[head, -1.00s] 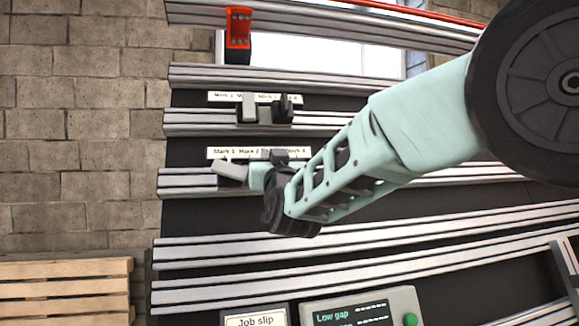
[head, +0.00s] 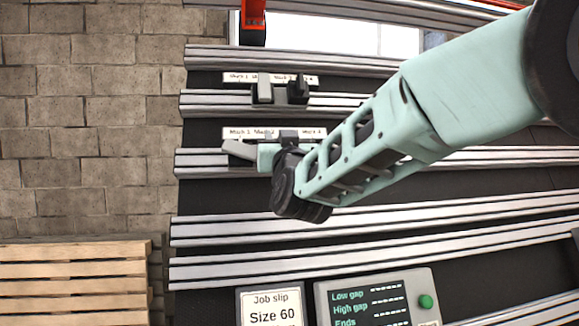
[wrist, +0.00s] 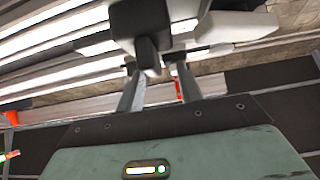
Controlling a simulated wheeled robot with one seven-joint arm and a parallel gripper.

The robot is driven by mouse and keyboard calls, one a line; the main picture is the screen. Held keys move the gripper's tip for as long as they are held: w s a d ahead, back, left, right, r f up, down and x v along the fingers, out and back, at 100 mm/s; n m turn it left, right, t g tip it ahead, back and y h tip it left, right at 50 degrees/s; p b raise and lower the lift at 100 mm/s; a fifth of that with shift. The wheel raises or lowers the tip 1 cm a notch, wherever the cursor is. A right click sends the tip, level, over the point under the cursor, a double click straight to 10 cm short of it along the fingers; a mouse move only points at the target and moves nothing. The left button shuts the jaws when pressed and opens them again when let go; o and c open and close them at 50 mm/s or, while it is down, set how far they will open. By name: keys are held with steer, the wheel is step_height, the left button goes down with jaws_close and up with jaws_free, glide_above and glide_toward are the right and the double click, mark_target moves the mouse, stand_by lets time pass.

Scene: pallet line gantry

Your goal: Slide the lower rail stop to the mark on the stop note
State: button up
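The lower rail stop has a pale grey block (head: 238,150) and a dark part (head: 289,135) on the lower marked rail, below a white mark strip (head: 250,133). My arm and gripper cover part of both the stop and the strip. My gripper (head: 266,157) is right at the stop. In the wrist view its two fingers (wrist: 157,75) stand apart, with the stop's dark knob (wrist: 147,55) in front of the gap between them. The pale block (wrist: 240,28) is right of the knob. Contact with the fingertips is unclear. I see no readable stop note.
An upper rail carries another stop, with a grey block (head: 264,88) and a dark part (head: 298,90). An orange-red bracket (head: 253,24) is above. A job slip reading Size 60 (head: 270,312) and a display panel (head: 425,285) are below. A wooden pallet stack (head: 75,275) stands at lower left.

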steer(key=b+v, duration=0.7)
steer(key=v, duration=0.8)
steer(key=shift+s, duration=0.3)
steer(key=shift+f, duration=0.15)
steer(key=s+a+f+n+g+y, duration=0.15)
steer(key=s+f+g, duration=0.35)
steer(key=f, duration=0.5)
steer(key=s+f+n+g+y, duration=0.25)
steer(key=f+g, duration=0.45)
steer(key=f, duration=0.4)
steer(key=s+d+f+g+h, duration=0.4)
steer(key=s+d+f, duration=0.3)
steer(key=s, duration=0.2)
steer(key=s+d+f+n+g+h, duration=0.1)
steer(key=s+d+f+g+h, duration=0.3)
steer(key=s, duration=0.6)
steer(key=d+f+g, duration=0.2)
steer(key=d+f, duration=0.1)
steer(key=d, duration=0.1)
steer(key=shift+f+b, duration=0.35)
steer(key=shift+f, duration=0.05)
